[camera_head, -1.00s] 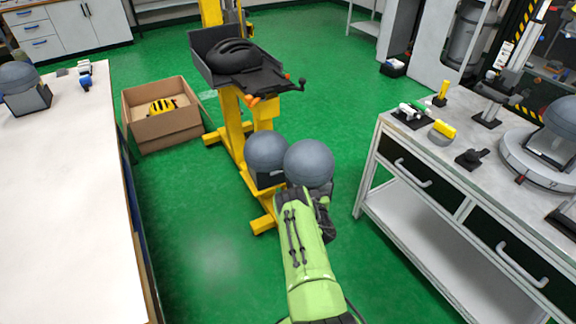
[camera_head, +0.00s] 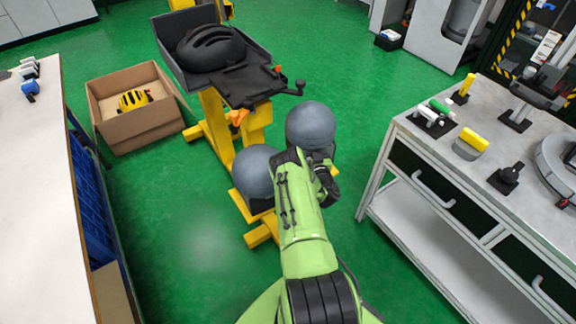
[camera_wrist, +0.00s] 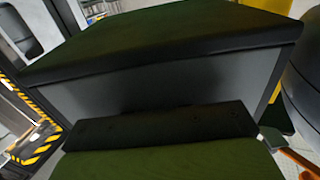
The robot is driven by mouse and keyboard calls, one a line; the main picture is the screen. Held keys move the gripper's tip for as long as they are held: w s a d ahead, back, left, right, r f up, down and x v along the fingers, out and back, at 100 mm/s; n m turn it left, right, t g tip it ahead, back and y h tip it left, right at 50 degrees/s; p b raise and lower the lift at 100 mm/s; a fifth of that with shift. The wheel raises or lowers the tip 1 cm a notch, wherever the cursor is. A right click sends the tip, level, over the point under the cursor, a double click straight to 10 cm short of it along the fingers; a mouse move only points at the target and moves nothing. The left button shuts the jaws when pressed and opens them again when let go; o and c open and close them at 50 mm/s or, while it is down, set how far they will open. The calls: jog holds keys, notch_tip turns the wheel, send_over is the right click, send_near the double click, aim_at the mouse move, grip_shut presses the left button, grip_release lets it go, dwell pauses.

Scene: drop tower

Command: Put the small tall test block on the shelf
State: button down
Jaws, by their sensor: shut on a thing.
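My gripper (camera_head: 313,160) is shut on a test block with a round grey head (camera_head: 310,125) and holds it up in front of the yellow stand. The head shows above my wrist; its lower part is hidden behind the arm. In the wrist view the held block (camera_wrist: 190,85) fills much of the picture as a dark grey box shape with a dark green face. A second grey round-headed block (camera_head: 254,170) is just left of my wrist, its dark base partly hidden by my arm. An open lower shelf (camera_head: 425,245) runs under the right workbench.
The yellow stand (camera_head: 212,115) carries a dark tray (camera_head: 180,60) with a black helmet (camera_head: 210,47). A cardboard box (camera_head: 150,128) with a yellow helmet stands left.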

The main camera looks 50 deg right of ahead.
notch_tip(320, 180, down, 9)
jog(key=b, duration=0.4)
jog(key=shift+f, duration=0.2)
jog(key=c, duration=1)
grip_release()
jog(key=shift+s, duration=0.15)
jog(key=shift+c, duration=0.2)
jog(key=shift+a, duration=0.1)
jog(key=p+v, duration=0.5)
jog(key=v, duration=0.7)
